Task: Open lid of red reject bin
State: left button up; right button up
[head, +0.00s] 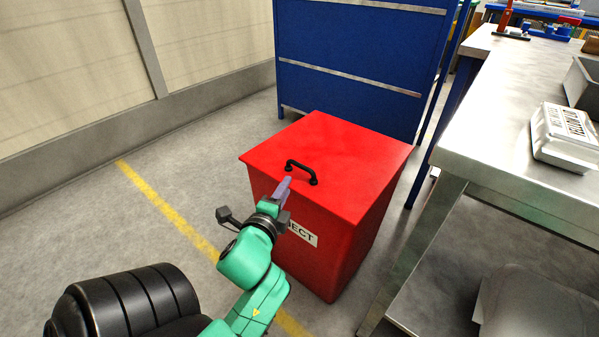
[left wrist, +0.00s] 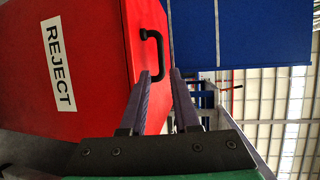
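The red reject bin (head: 335,245) stands on the floor with its flat red lid (head: 345,150) down. A black handle (head: 301,171) sits near the lid's front edge; it also shows in the left wrist view (left wrist: 158,45). My left gripper (head: 287,182) is at the front edge of the lid, its purple fingertips close to the handle. In the left wrist view the two fingers (left wrist: 161,73) are apart with nothing between them, and the handle is just beyond the tips. I cannot tell if they touch it. The REJECT label (left wrist: 58,65) is on the bin's front. My right gripper is out of view.
A blue cabinet (head: 355,55) stands right behind the bin. A pale wall (head: 60,80) and a yellow floor line (head: 165,205) are at the left. Floor left of the bin is clear.

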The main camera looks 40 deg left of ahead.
aim_at(300, 164)
pick_arm(q)
jog(key=b+x, duration=0.1)
jog(key=x, duration=0.5)
jog(key=b+x, duration=0.1)
jog(key=x, duration=0.4)
jog(key=shift+w+d+f, duration=0.1)
jog(key=shift+w, duration=0.6)
grip_shut()
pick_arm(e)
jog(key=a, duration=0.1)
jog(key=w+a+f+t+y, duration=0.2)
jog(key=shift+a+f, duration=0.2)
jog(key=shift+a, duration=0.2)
pick_arm(q)
jog(key=shift+f, duration=0.1)
